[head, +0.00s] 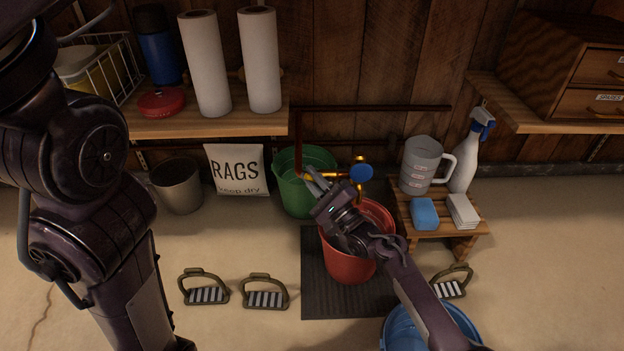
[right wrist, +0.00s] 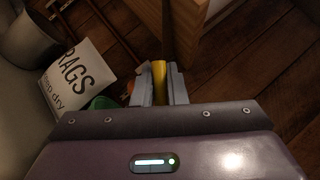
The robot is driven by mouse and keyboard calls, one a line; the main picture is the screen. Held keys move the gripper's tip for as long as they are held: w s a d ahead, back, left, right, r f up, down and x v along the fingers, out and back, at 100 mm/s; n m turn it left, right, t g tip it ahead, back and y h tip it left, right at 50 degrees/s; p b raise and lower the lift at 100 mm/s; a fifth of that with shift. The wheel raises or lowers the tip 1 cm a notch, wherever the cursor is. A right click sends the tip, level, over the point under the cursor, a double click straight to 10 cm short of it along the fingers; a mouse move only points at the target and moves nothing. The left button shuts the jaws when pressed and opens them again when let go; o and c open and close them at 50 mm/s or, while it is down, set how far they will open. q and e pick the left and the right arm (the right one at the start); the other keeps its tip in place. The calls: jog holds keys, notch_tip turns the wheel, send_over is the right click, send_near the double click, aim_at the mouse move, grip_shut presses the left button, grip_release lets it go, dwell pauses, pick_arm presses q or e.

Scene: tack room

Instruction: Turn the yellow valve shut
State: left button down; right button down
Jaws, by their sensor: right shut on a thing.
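The yellow valve handle (right wrist: 159,82) sits between the two fingers of my right gripper (right wrist: 160,90) in the right wrist view, and the gripper is shut on it. In the head view my right gripper (head: 314,182) reaches over the red bucket to the brass fitting on the pipe. Only a small bit of yellow (head: 308,176) shows at its fingertips there; the rest of the handle is hidden. A blue round handle (head: 361,173) is on the brass fitting just right of the gripper. My left arm shows at the left, but its gripper is out of view.
A green bucket (head: 289,194) stands behind the gripper, and a red bucket (head: 345,266) stands below it on a dark mat (head: 318,295). A copper pipe (head: 380,108) runs along the wall. A stool (head: 455,240) with a jug and spray bottle is right. Stirrups lie in front.

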jog(key=shift+a, duration=0.1)
jog(key=c, duration=1.5)
grip_release()
jog(key=shift+o, duration=0.2)
jog(key=p+v, duration=0.3)
jog(key=v, duration=0.4)
jog(key=shift+s+p, duration=0.2)
jog(key=shift+p, duration=0.2)
jog(key=shift+s+d+f, duration=0.15)
jog(key=shift+d, duration=0.15)
